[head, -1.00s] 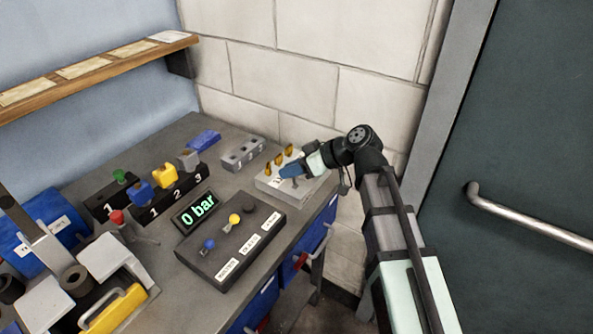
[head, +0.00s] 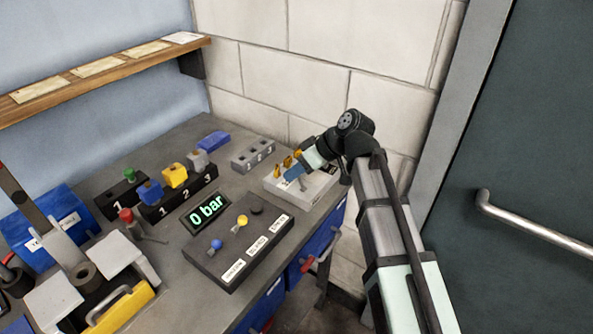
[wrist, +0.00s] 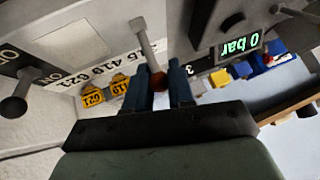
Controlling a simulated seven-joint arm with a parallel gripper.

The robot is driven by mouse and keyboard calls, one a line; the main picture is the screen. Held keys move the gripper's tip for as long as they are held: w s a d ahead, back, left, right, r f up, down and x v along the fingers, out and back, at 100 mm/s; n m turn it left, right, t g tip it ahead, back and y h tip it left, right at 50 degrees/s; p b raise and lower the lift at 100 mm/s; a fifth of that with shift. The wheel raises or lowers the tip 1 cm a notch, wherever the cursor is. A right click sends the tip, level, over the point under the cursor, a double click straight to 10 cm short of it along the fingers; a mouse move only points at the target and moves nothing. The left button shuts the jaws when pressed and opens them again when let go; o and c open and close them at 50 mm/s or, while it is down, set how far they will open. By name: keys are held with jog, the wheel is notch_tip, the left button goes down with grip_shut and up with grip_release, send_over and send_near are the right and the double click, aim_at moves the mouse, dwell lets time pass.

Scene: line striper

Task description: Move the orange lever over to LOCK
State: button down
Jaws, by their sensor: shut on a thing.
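The orange lever (wrist: 157,82) shows in the wrist view as a small orange-brown knob at the end of a grey shaft. The knob sits between the two blue fingers of my gripper (wrist: 167,85), which is shut on it. In the head view my gripper (head: 290,174) is low over the pale grey box (head: 318,190) at the bench's right end and hides the lever there. I cannot read the word LOCK in either view.
Yellow tags (wrist: 106,94) and a black toggle (wrist: 14,108) marked ON and OFF are close by in the wrist view. A dark control box (head: 225,262) with several knobs and a "0 bar" display (head: 206,210) stand left of my gripper. The wall is close behind.

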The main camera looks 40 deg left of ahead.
jog(key=c, duration=1)
grip_release()
jog(key=shift+c, duration=0.2)
jog(key=v, duration=1.3)
jog(key=shift+d+r, duration=0.2)
jog(key=shift+r, duration=0.05)
jog(key=shift+w, duration=0.1)
